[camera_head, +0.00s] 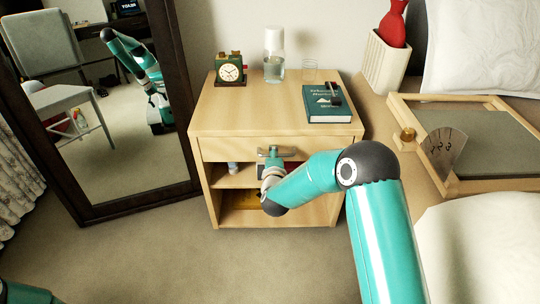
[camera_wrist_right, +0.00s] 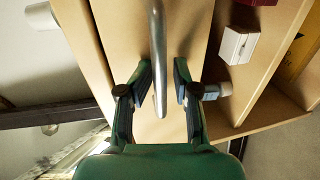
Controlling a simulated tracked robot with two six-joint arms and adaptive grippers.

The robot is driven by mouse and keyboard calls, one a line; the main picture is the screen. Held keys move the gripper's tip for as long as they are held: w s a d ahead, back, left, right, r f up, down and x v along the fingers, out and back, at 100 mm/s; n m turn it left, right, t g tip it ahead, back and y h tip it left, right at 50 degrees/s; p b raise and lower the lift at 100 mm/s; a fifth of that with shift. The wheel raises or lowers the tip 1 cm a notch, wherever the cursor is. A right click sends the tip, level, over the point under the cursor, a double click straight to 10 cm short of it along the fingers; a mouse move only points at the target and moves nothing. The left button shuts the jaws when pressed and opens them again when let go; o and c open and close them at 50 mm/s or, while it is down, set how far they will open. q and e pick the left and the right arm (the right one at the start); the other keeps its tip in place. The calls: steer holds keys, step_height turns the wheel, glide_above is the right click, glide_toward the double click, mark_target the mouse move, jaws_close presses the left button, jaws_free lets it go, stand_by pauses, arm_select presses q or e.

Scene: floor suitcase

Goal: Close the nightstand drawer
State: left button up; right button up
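The wooden nightstand (camera_head: 205,122) stands at the middle of the head view. Its drawer front (camera_head: 225,149) lies just under the top and looks about flush with the body; a small gap cannot be ruled out. The metal bar handle (camera_head: 287,151) is on the drawer front and also shows in the right wrist view (camera_wrist_right: 158,50). My right gripper (camera_wrist_right: 160,88) is at the handle, with a finger on each side of the bar and visible space between. My left gripper is out of view.
Open shelves below hold small items, including a white box (camera_wrist_right: 238,44). A mirror (camera_head: 115,110) leans left; the bed is right. Floor in front is clear.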

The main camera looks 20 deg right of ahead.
stand_by(0.3)
steer(key=shift+s+a, duration=0.1)
steer(key=v, duration=1.1)
steer(key=shift+s, duration=0.3)
